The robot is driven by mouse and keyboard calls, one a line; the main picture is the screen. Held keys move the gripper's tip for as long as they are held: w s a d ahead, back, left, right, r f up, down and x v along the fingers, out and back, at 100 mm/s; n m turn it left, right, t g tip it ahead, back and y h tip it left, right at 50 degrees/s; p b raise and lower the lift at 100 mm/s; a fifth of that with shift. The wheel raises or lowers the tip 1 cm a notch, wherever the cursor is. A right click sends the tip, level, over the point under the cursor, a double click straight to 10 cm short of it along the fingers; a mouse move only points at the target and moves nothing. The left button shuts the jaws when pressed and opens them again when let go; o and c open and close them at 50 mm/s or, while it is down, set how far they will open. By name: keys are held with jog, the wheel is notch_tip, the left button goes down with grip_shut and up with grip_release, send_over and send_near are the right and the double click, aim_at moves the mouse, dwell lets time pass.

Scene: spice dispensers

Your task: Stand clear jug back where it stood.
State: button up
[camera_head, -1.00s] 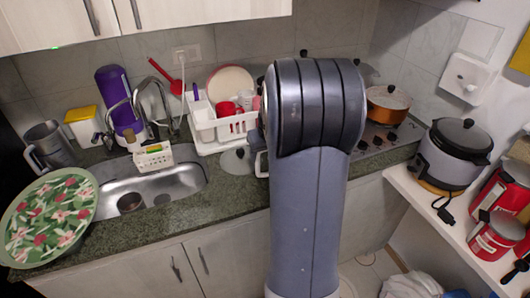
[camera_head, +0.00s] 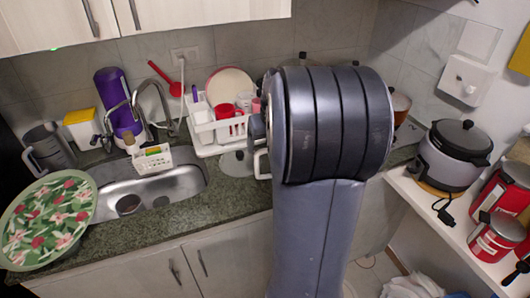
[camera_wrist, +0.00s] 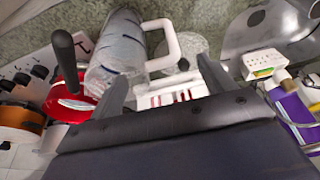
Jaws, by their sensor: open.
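My gripper (camera_wrist: 160,70) is open, with one finger on each side of the handle's line. The handle lies ahead of the gap between the fingertips; whether a finger touches the jug I cannot tell.
A white dish rack (camera_head: 207,130) with plates and red cups stands behind the handle. The sink (camera_head: 150,190) lies to the left. A red pan (camera_wrist: 66,98) and an orange pot (camera_wrist: 20,118) are near the jug in the wrist view. Bare counter (camera_head: 190,220) runs along the front.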

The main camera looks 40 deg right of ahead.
jog(key=v, duration=0.5)
jog(key=shift+s+r, duration=0.1)
jog(key=shift+r, duration=0.15)
dwell(1.0)
